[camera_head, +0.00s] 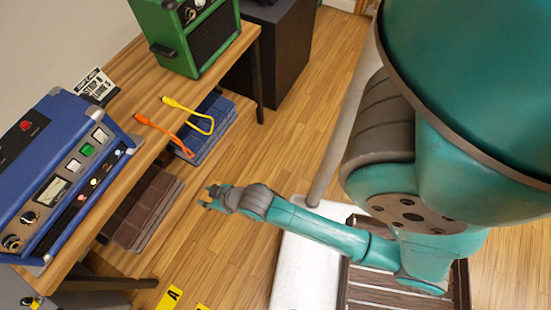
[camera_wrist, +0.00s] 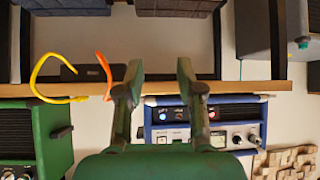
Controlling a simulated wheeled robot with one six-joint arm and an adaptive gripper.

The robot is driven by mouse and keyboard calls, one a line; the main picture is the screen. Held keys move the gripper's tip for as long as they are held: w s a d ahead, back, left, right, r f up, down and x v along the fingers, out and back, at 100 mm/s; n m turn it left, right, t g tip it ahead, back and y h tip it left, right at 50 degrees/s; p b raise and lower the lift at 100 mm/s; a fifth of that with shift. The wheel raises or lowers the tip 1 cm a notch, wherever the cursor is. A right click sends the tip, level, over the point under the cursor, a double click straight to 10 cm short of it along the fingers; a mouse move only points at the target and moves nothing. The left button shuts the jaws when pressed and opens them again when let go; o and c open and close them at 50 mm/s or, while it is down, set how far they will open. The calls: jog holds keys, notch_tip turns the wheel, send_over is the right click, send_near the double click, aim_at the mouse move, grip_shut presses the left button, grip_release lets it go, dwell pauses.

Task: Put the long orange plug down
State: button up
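The orange plug (camera_head: 142,119) lies at the front edge of the wooden table, and its orange cord loops out past the edge. In the wrist view the orange cord (camera_wrist: 104,72) shows left of my fingers, apart from them. A yellow plug (camera_head: 171,102) with a yellow cord (camera_wrist: 38,75) lies beside it. My gripper (camera_head: 208,196) is in front of the table, away from both plugs. In the wrist view my gripper (camera_wrist: 160,72) has its two fingers wide apart, with nothing held between them.
A blue amplifier (camera_head: 62,170) and a green amplifier (camera_head: 190,38) stand on the wooden table (camera_head: 135,85), with a small sign (camera_head: 95,87) between them. Blue (camera_head: 212,122) and brown (camera_head: 148,205) padded boxes sit below the table. A dark cabinet (camera_head: 278,50) stands behind. Wooden floor is open before the table.

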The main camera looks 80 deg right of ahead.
jog(key=s+a+r+t, duration=0.2)
jog(key=s+a+r, duration=0.1)
jog(key=s+r, duration=0.5)
jog(key=s+a+r+n+t+y, duration=0.1)
jog(key=s+a+r+t, duration=0.2)
jog(key=s+r, duration=0.6)
jog(key=s, duration=0.5)
jog(key=shift+s+r+n+y, duration=0.15)
jog(key=shift+s+n+y, duration=0.05)
jog(key=shift+n+y, duration=0.1)
